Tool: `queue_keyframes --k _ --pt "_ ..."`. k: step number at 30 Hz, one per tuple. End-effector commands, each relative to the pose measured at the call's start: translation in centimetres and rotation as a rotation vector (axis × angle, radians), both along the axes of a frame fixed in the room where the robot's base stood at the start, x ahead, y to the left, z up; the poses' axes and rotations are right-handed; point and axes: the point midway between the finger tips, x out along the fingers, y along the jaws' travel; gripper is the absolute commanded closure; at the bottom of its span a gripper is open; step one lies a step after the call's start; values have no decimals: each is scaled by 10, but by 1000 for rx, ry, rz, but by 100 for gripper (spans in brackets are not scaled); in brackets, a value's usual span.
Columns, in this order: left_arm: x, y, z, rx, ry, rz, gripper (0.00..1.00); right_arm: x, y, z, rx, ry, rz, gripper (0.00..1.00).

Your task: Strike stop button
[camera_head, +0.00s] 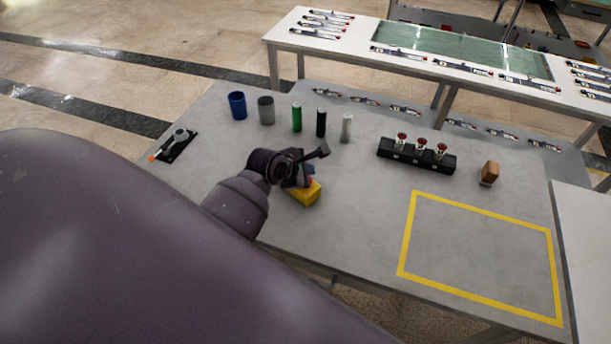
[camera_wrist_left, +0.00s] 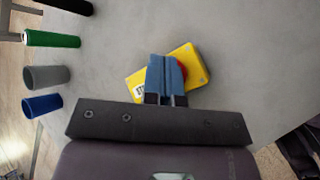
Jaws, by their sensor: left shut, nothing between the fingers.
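The stop button is a yellow box (camera_head: 304,194) with a red cap, standing on the grey table near its front edge. In the left wrist view the yellow box (camera_wrist_left: 192,62) lies beyond my fingers, and the red cap (camera_wrist_left: 183,69) shows partly behind them. My left gripper (camera_head: 301,178) is shut and empty, right above the box. Its blue fingertips (camera_wrist_left: 164,72) cover part of the box and cap. I cannot tell whether they touch the cap. My right gripper is not in view.
Behind stand a blue cup (camera_head: 237,106), a grey cup (camera_head: 266,110) and several cylinders. A black block with red-topped knobs (camera_head: 416,155) and a brown object (camera_head: 489,173) are to the right. A yellow-outlined area (camera_head: 480,250) at front right is clear. A tool on a black pad (camera_head: 176,144) lies left.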

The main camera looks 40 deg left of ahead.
Motion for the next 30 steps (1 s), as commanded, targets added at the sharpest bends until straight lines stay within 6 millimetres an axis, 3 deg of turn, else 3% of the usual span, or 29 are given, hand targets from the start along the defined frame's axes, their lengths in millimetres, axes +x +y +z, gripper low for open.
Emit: queue_keyframes --k 30 --pt "0 0 -9 0 0 0 100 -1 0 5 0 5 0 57"
